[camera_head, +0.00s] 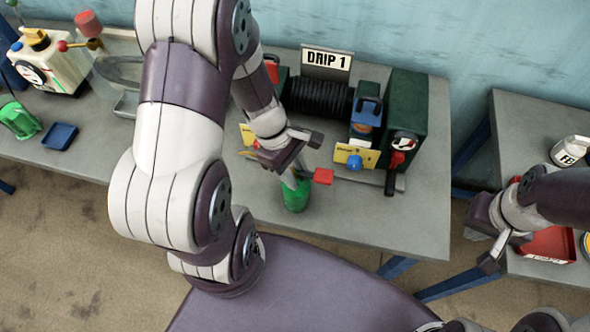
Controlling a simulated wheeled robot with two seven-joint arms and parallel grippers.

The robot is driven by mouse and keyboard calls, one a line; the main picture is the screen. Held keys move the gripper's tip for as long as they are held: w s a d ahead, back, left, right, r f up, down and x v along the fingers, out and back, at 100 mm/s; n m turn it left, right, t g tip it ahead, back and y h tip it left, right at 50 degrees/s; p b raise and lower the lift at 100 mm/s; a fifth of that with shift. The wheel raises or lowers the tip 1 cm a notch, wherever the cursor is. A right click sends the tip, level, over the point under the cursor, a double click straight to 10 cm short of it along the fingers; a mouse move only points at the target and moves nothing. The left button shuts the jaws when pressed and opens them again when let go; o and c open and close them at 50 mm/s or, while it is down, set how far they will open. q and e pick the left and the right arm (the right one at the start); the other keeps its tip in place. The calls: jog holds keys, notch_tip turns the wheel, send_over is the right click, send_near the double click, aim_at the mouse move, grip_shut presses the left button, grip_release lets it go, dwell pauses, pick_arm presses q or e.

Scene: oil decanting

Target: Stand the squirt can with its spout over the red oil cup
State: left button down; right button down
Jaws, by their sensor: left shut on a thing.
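My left gripper (286,160) is shut on the upper part of the squirt can, in front of the DRIP 1 machine. The can has a green body (296,196) at the bench's front, below the gripper, and a red lever-like part (323,176) to its right. Its spout is not clear. I cannot pick out the red oil cup for certain; my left arm and gripper cover the machine's left side. A blue cup-like part (355,162) shows beside the right yellow card. My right gripper (482,248) looks open and empty, at the right table's left edge.
The machine has a black ribbed drum (320,97), a green housing (404,103) and a red-and-black part (399,158). A green can (20,121) and blue tray (60,136) stand far left. A red tray (549,245) is on the right table. The bench's front right is bare.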

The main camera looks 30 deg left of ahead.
pick_arm(q)
jog(key=shift+f, duration=0.15)
jog(key=c, duration=0.8)
grip_release()
jog(key=shift+o, duration=0.2)
jog(key=p+v, duration=0.1)
jog(key=v, duration=1.1)
jog(key=d+m+y, duration=0.1)
jog(key=m, duration=0.4)
jog(key=d+f+m+t+y, duration=0.1)
jog(key=d+m+y, duration=0.1)
jog(key=m, duration=0.4)
jog(key=d+m+y, duration=0.1)
jog(key=m, duration=0.4)
jog(key=shift+d+f+m+t+y, duration=0.15)
jog(key=shift+f+m+t+y, duration=0.15)
jog(key=shift+m+t, duration=0.1)
